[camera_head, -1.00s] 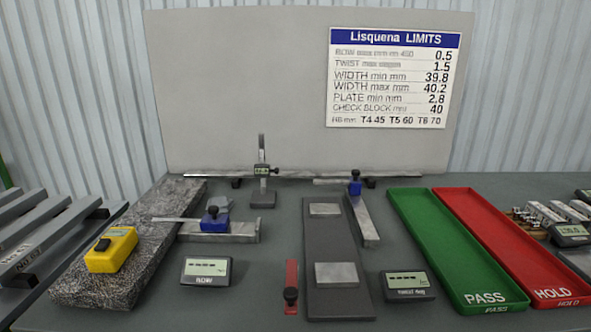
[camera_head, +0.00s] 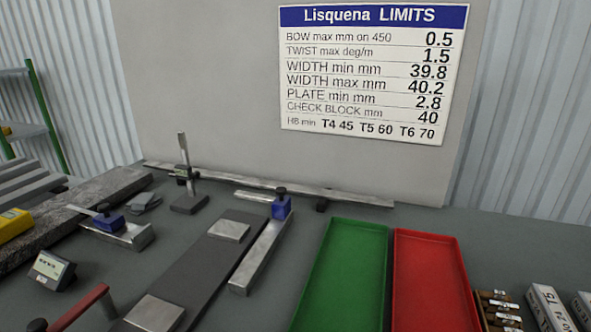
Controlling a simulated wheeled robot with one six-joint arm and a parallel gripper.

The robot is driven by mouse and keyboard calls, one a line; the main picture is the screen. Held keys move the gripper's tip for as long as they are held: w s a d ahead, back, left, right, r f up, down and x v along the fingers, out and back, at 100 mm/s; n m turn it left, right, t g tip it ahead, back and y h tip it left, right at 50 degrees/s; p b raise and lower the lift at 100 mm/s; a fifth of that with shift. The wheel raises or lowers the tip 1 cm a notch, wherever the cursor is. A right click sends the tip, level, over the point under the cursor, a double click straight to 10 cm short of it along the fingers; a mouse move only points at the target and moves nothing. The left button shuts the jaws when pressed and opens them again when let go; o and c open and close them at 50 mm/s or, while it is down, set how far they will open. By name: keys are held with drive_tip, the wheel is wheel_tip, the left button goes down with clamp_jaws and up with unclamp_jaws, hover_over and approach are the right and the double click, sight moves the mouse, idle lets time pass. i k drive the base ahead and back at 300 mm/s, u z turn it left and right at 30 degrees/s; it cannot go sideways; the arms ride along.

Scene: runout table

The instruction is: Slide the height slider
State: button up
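A height gauge (camera_head: 187,200) stands upright near the back of the table, left of centre. It has a grey block base and a thin vertical post (camera_head: 183,150). A small dark slider with a display (camera_head: 184,174) sits partway up the post. The slider is apart from the base, and its reading is too small to make out. My gripper is not in view, and nothing of my arm shows near the gauge.
A blue clamp fixture (camera_head: 281,207) on a metal bar stands right of the gauge, with another blue fixture (camera_head: 109,222) to its left. A dark plate (camera_head: 195,267) with metal pads lies in front. Green (camera_head: 345,225) and red (camera_head: 427,240) trays are at right. A red bar (camera_head: 82,307) is front left.

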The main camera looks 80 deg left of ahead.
sight(182, 172)
drive_tip(key=i, duration=0.1)
drive_tip(key=u, duration=3.55)
drive_tip(key=k, duration=1.25)
drive_tip(key=u, duration=0.95)
drive_tip(key=i, duration=1.65)
drive_tip(key=z, duration=0.95)
drive_tip(key=i, duration=0.5)
drive_tip(key=z, duration=0.25)
